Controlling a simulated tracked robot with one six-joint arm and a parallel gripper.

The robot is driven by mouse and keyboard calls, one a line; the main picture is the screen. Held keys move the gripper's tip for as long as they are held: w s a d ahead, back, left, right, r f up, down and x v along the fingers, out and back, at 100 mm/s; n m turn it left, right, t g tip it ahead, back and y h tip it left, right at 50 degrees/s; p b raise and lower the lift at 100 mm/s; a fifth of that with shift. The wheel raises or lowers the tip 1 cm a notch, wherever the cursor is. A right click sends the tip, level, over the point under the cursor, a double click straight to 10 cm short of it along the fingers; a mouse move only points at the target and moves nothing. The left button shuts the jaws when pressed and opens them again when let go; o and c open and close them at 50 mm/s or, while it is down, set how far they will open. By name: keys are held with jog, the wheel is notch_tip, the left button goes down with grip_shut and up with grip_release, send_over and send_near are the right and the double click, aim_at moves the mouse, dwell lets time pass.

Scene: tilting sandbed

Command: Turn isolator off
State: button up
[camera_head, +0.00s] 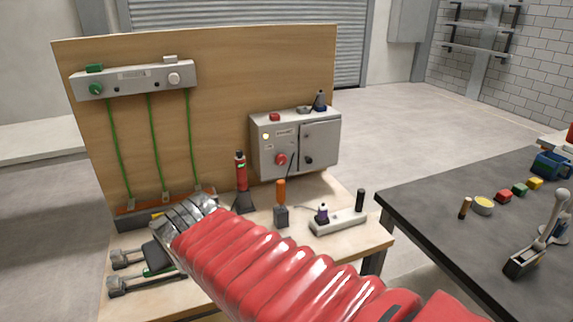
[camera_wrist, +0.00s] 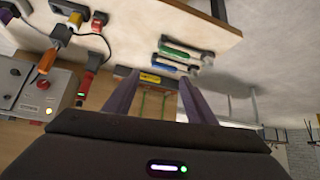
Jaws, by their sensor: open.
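A grey control box (camera_head: 312,143) is fixed at the lower right of the upright wooden board. Its red rotary knob (camera_head: 281,160) sits low on the left part of the front, below a lit lamp. In the wrist view, which is upside down, the box (camera_wrist: 30,104) and its red knob (camera_wrist: 43,82) show at the left edge. My gripper (camera_wrist: 158,79) is open and empty, its two fingers spread apart. It is well away from the knob, towards the board's green cables. In the head view my red sleeved arm hides most of the gripper.
A red bottle (camera_head: 240,172), an orange-handled tool (camera_head: 281,192) and a power strip (camera_head: 338,222) stand on the bench before the box. Tools lie at its left end (camera_head: 130,258). A dark table (camera_head: 470,180) with small blocks is at right.

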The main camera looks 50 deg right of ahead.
jog(key=w+d+r+m+t+h, duration=0.1)
jog(key=w+d+m+h, duration=0.15)
jog(key=d, duration=0.45)
jog(key=w+d+m+t+h, duration=0.1)
jog(key=w+d, duration=0.3)
jog(key=d, duration=0.3)
jog(key=m+t, duration=0.6)
jog(key=t, duration=0.1)
send_near(283, 161)
jog(key=a+v, duration=0.1)
jog(key=v, duration=0.5)
jog(key=shift+w+d+f+h, duration=0.1)
jog(key=shift+w+d+h, duration=0.05)
jog(key=shift+h, duration=0.2)
jog(key=x, duration=1.4)
jog(key=shift+f, duration=0.1)
jog(key=shift+c, duration=0.2)
